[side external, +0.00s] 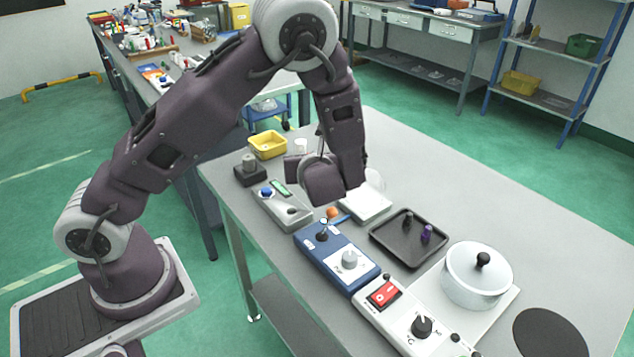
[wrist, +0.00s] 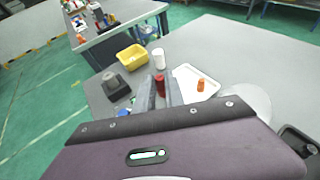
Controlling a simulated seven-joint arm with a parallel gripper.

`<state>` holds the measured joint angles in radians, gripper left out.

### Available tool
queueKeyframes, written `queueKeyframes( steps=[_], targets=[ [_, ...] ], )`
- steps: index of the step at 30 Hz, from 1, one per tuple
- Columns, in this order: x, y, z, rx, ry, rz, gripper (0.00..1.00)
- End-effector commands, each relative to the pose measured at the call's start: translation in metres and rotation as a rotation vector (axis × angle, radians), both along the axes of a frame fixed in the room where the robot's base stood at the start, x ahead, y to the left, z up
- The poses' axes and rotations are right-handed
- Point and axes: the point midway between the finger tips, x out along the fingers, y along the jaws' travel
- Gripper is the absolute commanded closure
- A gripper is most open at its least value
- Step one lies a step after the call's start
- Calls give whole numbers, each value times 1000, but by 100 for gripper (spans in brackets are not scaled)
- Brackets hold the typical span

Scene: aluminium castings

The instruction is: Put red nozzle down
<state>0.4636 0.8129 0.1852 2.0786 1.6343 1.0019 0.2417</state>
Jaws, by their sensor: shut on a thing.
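The red nozzle (wrist: 160,86) shows in the wrist view, upright between my two grey fingers. My gripper (wrist: 161,81) is shut on it. A white tray (wrist: 185,93) lies just right of the fingers in that view, with an orange nozzle (wrist: 201,85) standing on it. In the side view the white tray (side external: 368,208) is partly hidden behind my wrist. My fingers and the red nozzle cannot be made out clearly there. I cannot tell whether the nozzle touches the surface below.
A yellow bin (side external: 268,143), a white cup (side external: 300,145) and a dark block with a grey knob (side external: 249,170) stand near the table's far left corner. A black tray (side external: 385,240) holds dark and purple nozzles. Blue (side external: 335,258) and white control boxes line the near edge. A pot (side external: 478,278) stands right.

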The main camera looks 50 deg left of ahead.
Motion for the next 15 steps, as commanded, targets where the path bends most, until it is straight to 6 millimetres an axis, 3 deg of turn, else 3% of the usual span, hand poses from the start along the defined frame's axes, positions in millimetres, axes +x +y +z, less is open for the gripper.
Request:
queueKeyframes(
  steps=[3, 6, 9, 15],
  targets=[
    [44, 22, -1, 1, -3, -102, 100],
    [74, 38, -1, 11, 4, -185, 100],
    [89, 46, -5, 20, 15, -235, 100],
    [92, 47, -49, 23, 20, -250, 100]
  ],
)
